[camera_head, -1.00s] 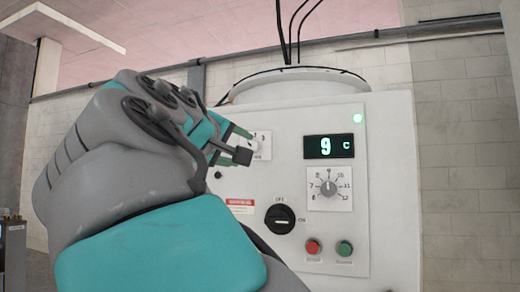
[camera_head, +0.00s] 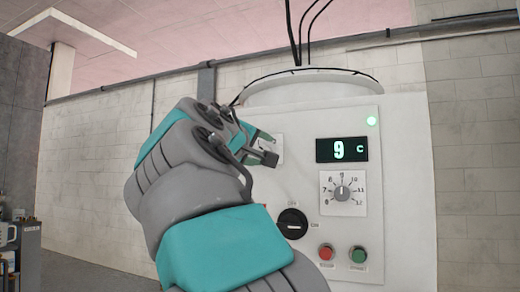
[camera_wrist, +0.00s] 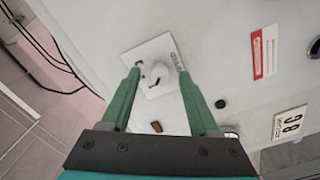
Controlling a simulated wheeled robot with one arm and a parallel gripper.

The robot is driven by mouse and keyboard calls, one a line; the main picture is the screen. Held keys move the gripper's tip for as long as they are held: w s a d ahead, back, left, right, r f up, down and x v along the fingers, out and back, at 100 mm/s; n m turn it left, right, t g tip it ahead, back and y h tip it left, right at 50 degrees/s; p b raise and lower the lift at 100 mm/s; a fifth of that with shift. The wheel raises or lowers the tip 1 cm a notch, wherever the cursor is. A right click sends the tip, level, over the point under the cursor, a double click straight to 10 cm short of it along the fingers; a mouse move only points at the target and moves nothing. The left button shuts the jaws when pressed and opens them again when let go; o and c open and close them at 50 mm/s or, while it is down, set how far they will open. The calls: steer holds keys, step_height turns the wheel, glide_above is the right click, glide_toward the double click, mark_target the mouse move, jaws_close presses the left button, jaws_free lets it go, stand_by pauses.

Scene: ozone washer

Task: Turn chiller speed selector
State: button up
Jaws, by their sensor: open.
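The speed selector is a small pale knob (camera_wrist: 161,74) on a square white plate (camera_wrist: 146,52), which shows in the wrist view. A short dark mark is on the knob. My gripper (camera_wrist: 159,73) is open, with its green fingertips on either side of the knob. I cannot tell whether they touch it. In the head view my gripper (camera_head: 266,148) is in front of the plate (camera_head: 278,150) and hides most of the selector. The chiller (camera_head: 400,190) is a white cabinet with its panel facing me.
The panel also has a lit display (camera_head: 342,149) reading 9 C, a temperature dial (camera_head: 342,192), a black ON/OFF switch (camera_head: 292,223), a red button (camera_head: 326,252) and a green button (camera_head: 358,254). A red-and-white label (camera_wrist: 263,52) is beside the selector. Dark cables rise behind the cabinet.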

jaws_close()
stand_by(0.4)
